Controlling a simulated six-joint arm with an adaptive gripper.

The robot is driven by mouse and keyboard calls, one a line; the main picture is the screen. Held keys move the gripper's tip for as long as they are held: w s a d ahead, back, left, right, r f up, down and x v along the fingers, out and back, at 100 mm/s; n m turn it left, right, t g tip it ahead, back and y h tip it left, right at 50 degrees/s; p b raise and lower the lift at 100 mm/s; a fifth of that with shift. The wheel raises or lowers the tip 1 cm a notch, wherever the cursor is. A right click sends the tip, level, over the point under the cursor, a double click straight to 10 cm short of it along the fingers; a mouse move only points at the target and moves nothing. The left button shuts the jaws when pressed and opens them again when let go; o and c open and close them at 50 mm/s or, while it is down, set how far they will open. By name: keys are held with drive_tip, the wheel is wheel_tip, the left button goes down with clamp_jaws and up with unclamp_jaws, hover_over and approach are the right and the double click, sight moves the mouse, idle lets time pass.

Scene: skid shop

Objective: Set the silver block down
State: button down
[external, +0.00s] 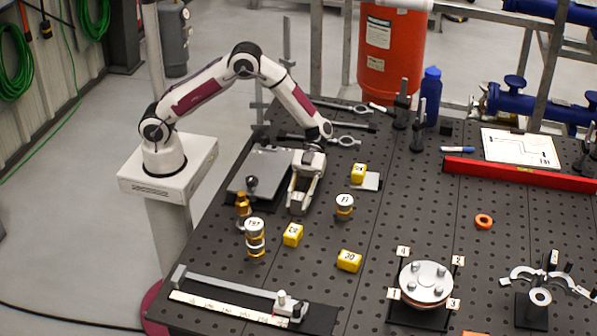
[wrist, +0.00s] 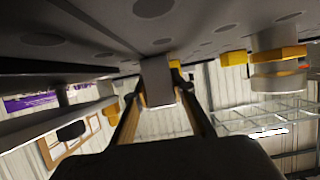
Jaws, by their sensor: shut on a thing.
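The silver block (wrist: 158,82) is between my fingertips in the wrist view, a plain grey box. My gripper (external: 298,206) points down low over the dark perforated table in the external view, just right of the grey plate; its tips also show in the wrist view (wrist: 160,75). It is shut on the block. In the external view the fingers largely hide the block. The wrist view is upside down, with the table surface at the top; the block is close to that surface, but I cannot tell whether it touches.
A grey plate (external: 268,168) with a dark-knobbed part lies left of my gripper.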

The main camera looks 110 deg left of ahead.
drive_tip(key=shift+f, duration=0.15)
drive_tip(key=c, duration=1.7)
unclamp_jaws()
drive_tip(key=shift+a+r, duration=0.2)
drive_tip(key=shift+r, duration=0.05)
drive_tip(key=shift+v, duration=3.55)
